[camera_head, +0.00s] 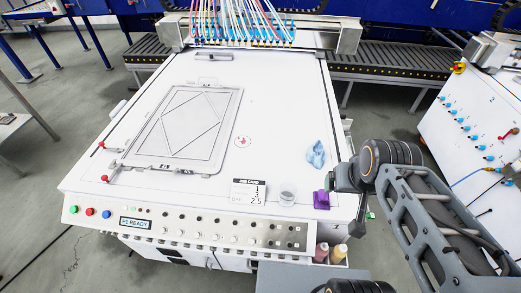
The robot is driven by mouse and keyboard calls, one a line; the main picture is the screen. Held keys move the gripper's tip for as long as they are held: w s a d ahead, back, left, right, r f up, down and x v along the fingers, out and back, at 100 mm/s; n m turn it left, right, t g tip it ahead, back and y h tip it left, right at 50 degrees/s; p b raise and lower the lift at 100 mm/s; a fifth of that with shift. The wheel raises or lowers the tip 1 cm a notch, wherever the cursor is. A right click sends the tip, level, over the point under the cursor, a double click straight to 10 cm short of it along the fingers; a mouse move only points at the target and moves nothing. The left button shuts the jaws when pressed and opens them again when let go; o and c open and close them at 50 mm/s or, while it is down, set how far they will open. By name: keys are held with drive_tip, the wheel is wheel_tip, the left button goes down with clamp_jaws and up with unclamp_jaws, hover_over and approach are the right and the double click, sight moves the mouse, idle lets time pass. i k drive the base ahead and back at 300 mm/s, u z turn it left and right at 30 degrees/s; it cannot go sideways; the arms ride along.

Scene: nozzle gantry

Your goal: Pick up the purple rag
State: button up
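A small purple thing (321,200), which looks like the purple rag, lies near the front right corner of the white machine table (270,100). It looks folded or blocky, and its right side is close to my arm. My gripper (345,181) is at the table's right edge, just right of and slightly above the purple thing in the picture. Its fingers cannot be made out, so I cannot tell whether it is open or touching the purple thing. A crumpled light blue cloth (316,154) lies farther back on the table.
A small clear cup (287,197) and a job card (248,191) stand left of the purple thing. A metal frame (187,128) lies on the table's left half. A gantry with coloured hoses (240,25) spans the back. Bottles (338,253) sit below the front edge.

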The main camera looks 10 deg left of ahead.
sight(321, 200)
drive_tip(key=z, duration=0.05)
drive_tip(key=k, duration=1.1)
drive_tip(key=u, duration=0.95)
drive_tip(key=i, duration=1.05)
drive_tip(key=z, duration=0.65)
